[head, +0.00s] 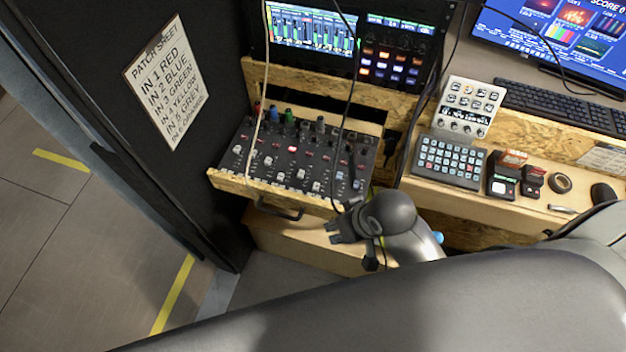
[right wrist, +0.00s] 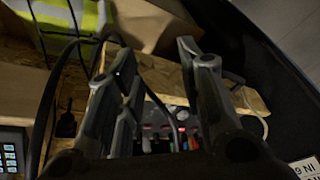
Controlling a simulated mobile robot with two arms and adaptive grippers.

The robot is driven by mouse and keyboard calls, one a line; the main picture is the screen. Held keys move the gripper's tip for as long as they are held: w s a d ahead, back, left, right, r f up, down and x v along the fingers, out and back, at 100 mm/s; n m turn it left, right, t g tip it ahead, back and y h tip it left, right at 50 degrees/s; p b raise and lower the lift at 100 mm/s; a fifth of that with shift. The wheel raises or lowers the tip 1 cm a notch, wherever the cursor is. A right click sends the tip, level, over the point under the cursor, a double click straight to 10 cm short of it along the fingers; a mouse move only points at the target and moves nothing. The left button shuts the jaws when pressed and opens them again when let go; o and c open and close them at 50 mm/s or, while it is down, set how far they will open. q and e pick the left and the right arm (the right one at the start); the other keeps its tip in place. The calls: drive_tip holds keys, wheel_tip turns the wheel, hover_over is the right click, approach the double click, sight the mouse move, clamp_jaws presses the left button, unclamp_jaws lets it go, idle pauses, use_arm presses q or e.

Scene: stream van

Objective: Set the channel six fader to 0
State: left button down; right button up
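The black audio mixer (head: 285,155) sits in a wooden pull-out drawer in the head view, with a row of pale fader caps near its front edge. The cap nearest the right end (head: 356,185) looks like the channel six fader, but its label is too small to read. My right gripper (head: 347,232) is just in front of the drawer's right front corner, apart from the faders. In the right wrist view its fingers (right wrist: 160,62) are spread with nothing between them, and part of the mixer (right wrist: 165,135) shows beyond. My left gripper is not in view.
A pale cable (head: 258,105) and a dark cable (head: 345,105) hang across the mixer. The drawer handle (head: 278,212) is below its front. A patch sheet (head: 165,80) hangs on the left wall. A keypad (head: 449,162) and small devices stand on the right desk.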

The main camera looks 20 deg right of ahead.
sight(316, 186)
drive_tip(key=w+a+r+m+g, duration=0.1)
drive_tip(key=w+a, duration=0.1)
drive_tip(key=w, duration=0.1)
drive_tip(key=w+a+r+m, duration=0.2)
drive_tip(key=w, duration=0.2)
drive_tip(key=w+a+r+m+g, duration=0.1)
drive_tip(key=w+a+r, duration=0.1)
drive_tip(key=w, duration=0.1)
drive_tip(key=shift+w+a+g, duration=0.25)
drive_tip(key=shift+w+g, duration=0.05)
drive_tip(key=shift+w, duration=0.05)
drive_tip(key=w+d+r+m+g+h, duration=0.1)
drive_tip(key=w+d+r+m+h, duration=0.15)
drive_tip(key=d+m, duration=0.2)
drive_tip(key=shift+n+y, duration=0.25)
drive_tip(key=shift+y, duration=0.1)
drive_tip(key=f, duration=0.3)
drive_tip(key=f+p, duration=0.1)
drive_tip(key=f, duration=0.3)
drive_tip(key=w+f, duration=0.1)
drive_tip(key=f, duration=0.2)
drive_tip(key=shift+d+f, duration=0.1)
drive_tip(key=shift+f, duration=0.15)
clamp_jaws()
